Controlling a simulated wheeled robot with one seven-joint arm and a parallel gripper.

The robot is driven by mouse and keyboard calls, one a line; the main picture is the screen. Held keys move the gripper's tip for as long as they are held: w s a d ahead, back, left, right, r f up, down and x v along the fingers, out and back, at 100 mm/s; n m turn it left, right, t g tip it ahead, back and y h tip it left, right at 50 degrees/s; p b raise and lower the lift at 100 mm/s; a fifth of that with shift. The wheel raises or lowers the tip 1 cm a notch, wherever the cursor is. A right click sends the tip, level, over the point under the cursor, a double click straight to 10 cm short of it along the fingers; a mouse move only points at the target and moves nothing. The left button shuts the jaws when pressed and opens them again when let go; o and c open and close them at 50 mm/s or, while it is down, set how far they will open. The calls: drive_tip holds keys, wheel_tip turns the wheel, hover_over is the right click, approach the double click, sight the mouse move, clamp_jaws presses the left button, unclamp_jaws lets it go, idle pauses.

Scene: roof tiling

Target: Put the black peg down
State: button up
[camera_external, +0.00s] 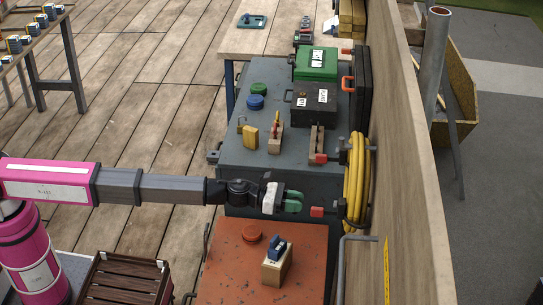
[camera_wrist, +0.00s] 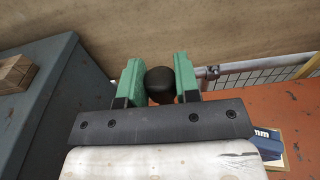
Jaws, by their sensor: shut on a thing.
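My gripper (camera_external: 292,203) has green fingers and reaches level from the left, over the gap between the grey chest and the orange one. In the wrist view my gripper (camera_wrist: 159,82) is shut on the black peg (camera_wrist: 160,80). Its dark round end shows between the fingertips, and the rest is hidden. I cannot make out the peg in the external view.
The grey top (camera_external: 236,153) holds wooden blocks, coloured discs and cases. A yellow hose (camera_external: 356,185) hangs on the wooden wall (camera_external: 401,130) at right.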

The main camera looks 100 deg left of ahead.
drive_tip(key=w+a+m+h, duration=0.2)
drive_tip(key=w+a+h, duration=0.1)
drive_tip(key=w+a, duration=0.1)
wheel_tip(320, 180, down, 15)
drive_tip(key=shift+s+r, duration=0.1)
drive_tip(key=shift+r, duration=0.1)
idle(0.6)
drive_tip(key=shift+f, duration=0.6)
drive_tip(key=o, duration=0.9)
